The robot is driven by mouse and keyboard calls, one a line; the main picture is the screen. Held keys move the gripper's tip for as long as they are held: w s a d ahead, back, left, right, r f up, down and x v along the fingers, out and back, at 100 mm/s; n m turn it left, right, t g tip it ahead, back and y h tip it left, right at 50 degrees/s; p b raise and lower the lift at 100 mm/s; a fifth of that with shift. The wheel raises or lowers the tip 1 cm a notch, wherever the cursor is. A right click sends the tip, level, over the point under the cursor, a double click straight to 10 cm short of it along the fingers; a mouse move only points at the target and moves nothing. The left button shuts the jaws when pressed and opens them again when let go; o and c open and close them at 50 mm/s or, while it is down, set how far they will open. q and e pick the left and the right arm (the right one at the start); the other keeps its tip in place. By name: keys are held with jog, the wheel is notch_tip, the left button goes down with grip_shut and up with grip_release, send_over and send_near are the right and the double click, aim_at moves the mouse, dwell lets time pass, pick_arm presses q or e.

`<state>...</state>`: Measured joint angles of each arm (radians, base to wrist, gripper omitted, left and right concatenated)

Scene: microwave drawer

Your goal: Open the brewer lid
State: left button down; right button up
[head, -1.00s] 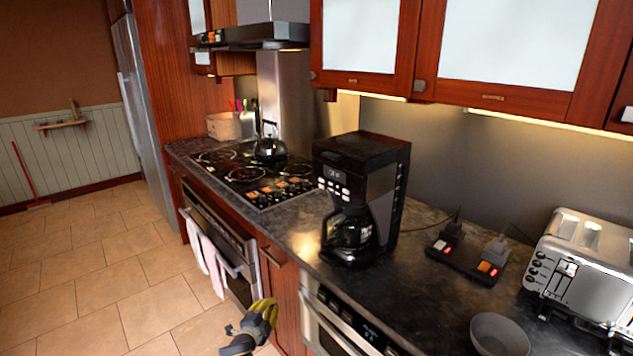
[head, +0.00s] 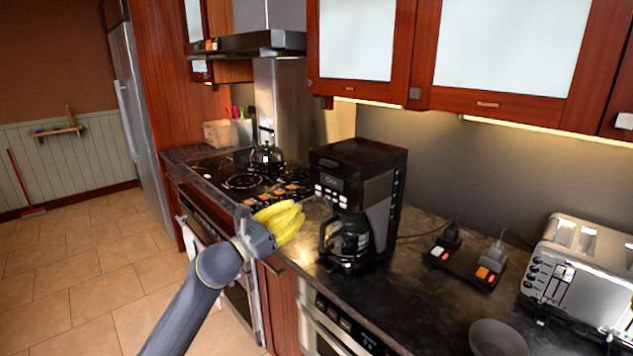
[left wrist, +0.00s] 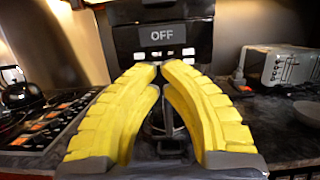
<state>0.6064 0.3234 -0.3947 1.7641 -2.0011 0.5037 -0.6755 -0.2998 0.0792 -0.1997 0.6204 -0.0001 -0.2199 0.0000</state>
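The brewer (head: 365,185) is a black coffee maker on the dark counter, with a glass carafe (head: 347,240) in its lower part. Its top lid (head: 360,150) lies flat and looks closed. In the left wrist view the brewer's front panel (left wrist: 162,37) reads OFF, above a row of pale buttons. My left gripper (head: 303,213), with yellow fingers, is raised just left of the brewer's front, below lid height. Its fingertips (left wrist: 160,68) are close together with nothing seen between them, and they point at the front panel. My right gripper is not in view.
A silver toaster (head: 585,270) and a grey bowl (head: 497,338) stand to the right. A power strip (head: 468,262) with cords lies right of the brewer. The cooktop with a kettle (head: 266,155) is to the left. Cabinets (head: 435,60) hang above the brewer.

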aim_at(331, 172)
pick_arm(q)
jog(key=x, duration=0.9)
jog(key=shift+w+d, duration=0.1)
jog(key=shift+d, duration=0.05)
jog(key=r, duration=0.2)
jog(key=shift+w+d+r, duration=0.2)
jog(key=shift+d+r, duration=0.05)
jog(key=shift+r, duration=0.85)
